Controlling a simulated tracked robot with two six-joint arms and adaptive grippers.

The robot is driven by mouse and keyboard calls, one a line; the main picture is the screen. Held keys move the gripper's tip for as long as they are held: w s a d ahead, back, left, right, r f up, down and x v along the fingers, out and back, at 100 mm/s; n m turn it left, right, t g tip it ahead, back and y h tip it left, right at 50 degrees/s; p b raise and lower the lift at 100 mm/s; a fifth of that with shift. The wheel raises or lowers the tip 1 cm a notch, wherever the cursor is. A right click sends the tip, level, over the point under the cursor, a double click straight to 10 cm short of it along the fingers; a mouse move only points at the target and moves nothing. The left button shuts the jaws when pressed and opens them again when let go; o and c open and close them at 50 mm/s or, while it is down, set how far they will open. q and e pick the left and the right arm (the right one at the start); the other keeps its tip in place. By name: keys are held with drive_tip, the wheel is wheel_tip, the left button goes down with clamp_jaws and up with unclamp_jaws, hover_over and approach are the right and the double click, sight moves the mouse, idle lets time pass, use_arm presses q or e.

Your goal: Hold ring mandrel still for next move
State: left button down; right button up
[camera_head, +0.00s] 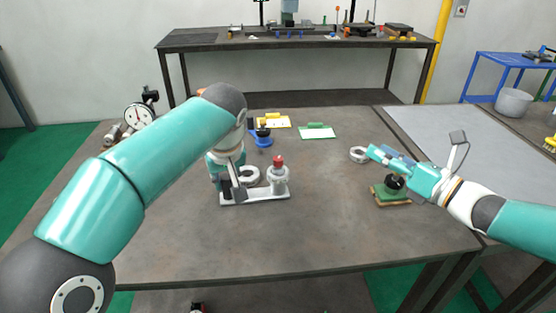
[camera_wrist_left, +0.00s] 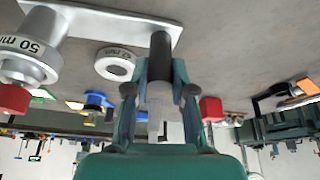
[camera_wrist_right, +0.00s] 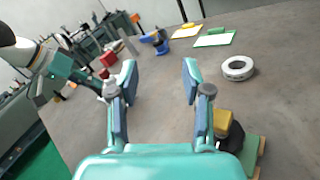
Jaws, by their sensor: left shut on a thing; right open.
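The ring mandrel (camera_head: 268,194) is a pale bar-shaped base on the table. At its right end a round part marked 50 mm (camera_wrist_left: 25,52) sits under a red knob (camera_head: 279,160). A dark upright post (camera_wrist_left: 160,52) stands at its other end. My left gripper (camera_wrist_left: 160,92) is shut on this post, with a finger on each side; it also shows in the head view (camera_head: 233,187), where my arm partly covers it. A loose white ring (camera_wrist_left: 115,64) lies beside the base. My right gripper (camera_wrist_right: 160,72) is open and empty above the table's right part.
Another white ring (camera_wrist_right: 238,68) lies near my right gripper. A green block with a black knob (camera_head: 391,190) stands below that gripper. A blue holder (camera_head: 261,138), yellow card (camera_head: 273,121) and green-edged card (camera_head: 317,132) lie at the back. The front middle is clear.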

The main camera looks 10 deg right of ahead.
sight(278, 158)
drive_tip(key=a+f+n+g+y, duration=0.1)
drive_tip(key=a+n, duration=0.2)
drive_tip(key=s+a+f+n+g+y, duration=0.1)
drive_tip(key=a+n+g+y, duration=0.1)
drive_tip(key=a+n, duration=0.1)
drive_tip(key=s+a+f+n+g+y, duration=0.1)
drive_tip(key=a+n, duration=0.1)
drive_tip(key=a, duration=0.3)
drive_tip(key=shift+s+a+n+g+y, duration=0.2)
drive_tip(key=shift+a+n+g+y, duration=0.05)
drive_tip(key=shift+n+g+y, duration=0.15)
drive_tip(key=shift+a, duration=0.4)
drive_tip(key=x, duration=1.1)
drive_tip(key=shift+w+a, duration=0.1)
drive_tip(key=shift+w, duration=0.1)
clamp_jaws()
